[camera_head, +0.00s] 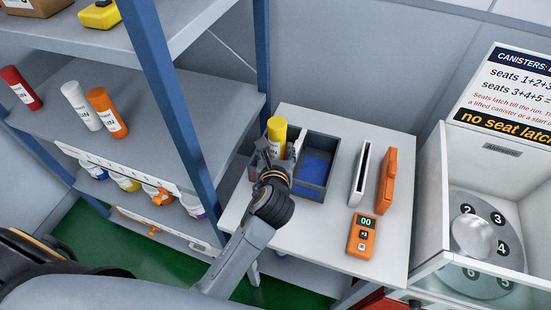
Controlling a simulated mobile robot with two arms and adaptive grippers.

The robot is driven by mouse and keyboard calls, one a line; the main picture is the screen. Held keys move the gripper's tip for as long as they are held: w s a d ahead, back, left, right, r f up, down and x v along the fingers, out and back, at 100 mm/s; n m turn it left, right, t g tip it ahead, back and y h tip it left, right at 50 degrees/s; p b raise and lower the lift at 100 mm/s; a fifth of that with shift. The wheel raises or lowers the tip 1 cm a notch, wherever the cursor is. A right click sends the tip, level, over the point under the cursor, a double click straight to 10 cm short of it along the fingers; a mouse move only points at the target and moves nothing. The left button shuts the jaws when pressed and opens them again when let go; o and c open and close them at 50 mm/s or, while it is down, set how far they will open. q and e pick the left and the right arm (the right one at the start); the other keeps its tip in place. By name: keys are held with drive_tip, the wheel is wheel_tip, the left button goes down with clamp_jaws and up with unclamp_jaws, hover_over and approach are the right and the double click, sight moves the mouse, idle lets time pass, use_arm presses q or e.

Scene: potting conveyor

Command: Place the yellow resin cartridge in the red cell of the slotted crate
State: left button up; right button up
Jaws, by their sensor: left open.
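The yellow resin cartridge (277,130) stands upright in the left part of the slotted crate (328,150) on the white table. Its yellow top and part of its white label show above my gripper. The crate is dark grey, and its right cell has a blue floor (315,170). My left gripper (276,153) is open at the cartridge, its fingers by the lower body. The gripper hides the cartridge's base and most of the crate's left side, so I cannot see the floor colour under the cartridge. My right gripper is not in view.
Right of the crate on the table (300,235) are a white upright piece (360,173), an orange one (386,180) and an orange counter (362,235) reading 00. A shelf rack at left holds red, white and orange cartridges (105,112). A numbered canister machine (485,245) stands at right.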

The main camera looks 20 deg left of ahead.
use_arm(q)
drive_tip(key=v, duration=0.5)
drive_tip(key=shift+s, duration=0.2)
